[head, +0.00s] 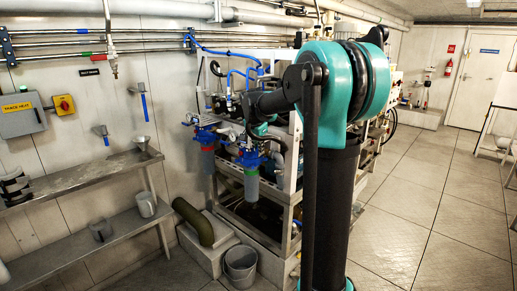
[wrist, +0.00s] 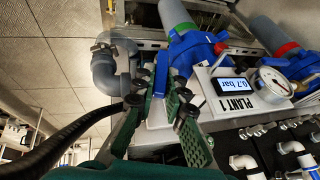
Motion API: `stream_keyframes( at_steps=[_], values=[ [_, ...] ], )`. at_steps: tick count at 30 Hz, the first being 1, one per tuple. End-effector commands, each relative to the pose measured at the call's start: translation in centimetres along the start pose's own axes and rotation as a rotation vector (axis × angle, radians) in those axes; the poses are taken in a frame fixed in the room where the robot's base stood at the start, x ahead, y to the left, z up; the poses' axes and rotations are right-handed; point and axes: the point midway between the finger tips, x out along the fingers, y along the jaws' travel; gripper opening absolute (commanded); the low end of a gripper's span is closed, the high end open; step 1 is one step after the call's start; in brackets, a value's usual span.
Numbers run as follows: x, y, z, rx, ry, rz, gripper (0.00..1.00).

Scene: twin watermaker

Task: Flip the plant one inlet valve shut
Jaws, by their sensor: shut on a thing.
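In the wrist view, my gripper (wrist: 161,88) has its green-padded fingers closed on a blue lever (wrist: 161,76), which I take to be the inlet valve's handle. The lever stands between the fingertips, beside a grey pipe elbow (wrist: 108,72) and a blue filter head (wrist: 192,50). A white plate marked PLANT 1 (wrist: 213,109) is right of the fingers, with a display reading 0.7 bar (wrist: 231,87). The valve body is mostly hidden behind the fingers. In the head view, my arm reaches to the plant's filters (head: 207,160), and my gripper cannot be made out clearly.
A pressure gauge (wrist: 272,82) and a second filter (wrist: 278,35) sit close on the right in the wrist view. In the head view, a grey bucket (head: 240,262) stands below the plant frame, shelves (head: 75,180) line the left wall, and the floor (head: 425,215) at right is clear.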

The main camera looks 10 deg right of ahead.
Motion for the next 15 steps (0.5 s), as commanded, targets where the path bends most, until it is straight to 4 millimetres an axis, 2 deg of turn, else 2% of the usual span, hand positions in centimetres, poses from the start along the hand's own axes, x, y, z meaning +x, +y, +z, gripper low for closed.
stream_keyframes(
  at_steps=[5, 15],
  values=[
    [0.1, -0.2, 0.0, -0.011, -0.002, 0.024, 0.0],
    [0.2, -1.3, 0.1, -0.096, -0.001, 0.226, 0.0]
  ],
)
